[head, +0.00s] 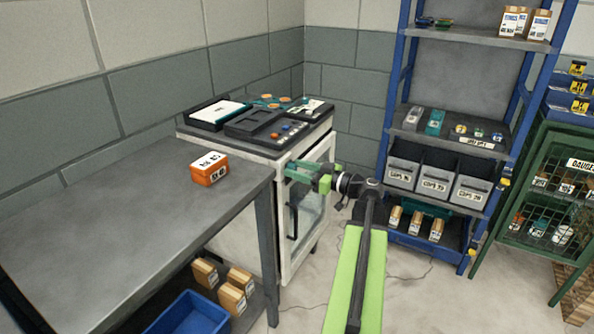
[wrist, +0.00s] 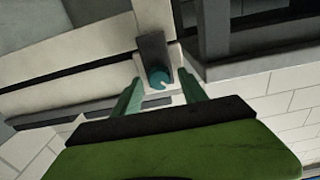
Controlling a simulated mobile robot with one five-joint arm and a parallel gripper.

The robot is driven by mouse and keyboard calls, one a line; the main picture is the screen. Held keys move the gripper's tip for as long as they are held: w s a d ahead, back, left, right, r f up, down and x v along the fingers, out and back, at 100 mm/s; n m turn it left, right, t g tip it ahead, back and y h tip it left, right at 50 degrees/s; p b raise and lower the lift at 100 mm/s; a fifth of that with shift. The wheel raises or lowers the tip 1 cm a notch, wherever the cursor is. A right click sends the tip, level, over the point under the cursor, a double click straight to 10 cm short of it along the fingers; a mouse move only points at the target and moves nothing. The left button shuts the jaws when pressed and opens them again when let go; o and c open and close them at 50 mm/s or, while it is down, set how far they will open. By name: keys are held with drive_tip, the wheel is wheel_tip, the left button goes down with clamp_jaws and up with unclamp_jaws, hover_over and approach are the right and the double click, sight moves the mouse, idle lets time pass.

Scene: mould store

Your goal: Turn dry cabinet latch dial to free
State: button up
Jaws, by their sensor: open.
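The dry cabinet (head: 238,211) is white with a glass door and stands past the end of the workbench. In the wrist view the latch dial (wrist: 158,77) is a round teal knob with a pale mark, on a dark plate (wrist: 151,50) at the cabinet's edge. My gripper (wrist: 160,88) is open, its two green fingers on either side of the dial in the picture. I cannot tell whether they touch it. In the head view my gripper (head: 298,173) is at the upper front of the cabinet and hides the dial.
A grey workbench (head: 110,220) with an orange box (head: 209,171) is on the left. Black trays (head: 252,125) lie on the cabinet top. A blue shelf rack (head: 450,85) stands behind right, and a green cage (head: 550,200) at far right. Floor shows around my arm.

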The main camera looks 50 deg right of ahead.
clamp_jaws()
drive_tip(key=shift+a, duration=0.1)
drive_tip(key=shift+m, duration=0.3)
drive_tip(key=m, duration=0.3)
drive_tip(key=shift+m, duration=0.3)
drive_tip(key=m, duration=0.4)
drive_tip(key=shift+d+m, duration=0.2)
drive_tip(key=shift+m, duration=0.1)
drive_tip(key=m, duration=0.4)
drive_tip(key=shift+f+m, duration=0.15)
drive_tip(key=shift+m, duration=2.35)
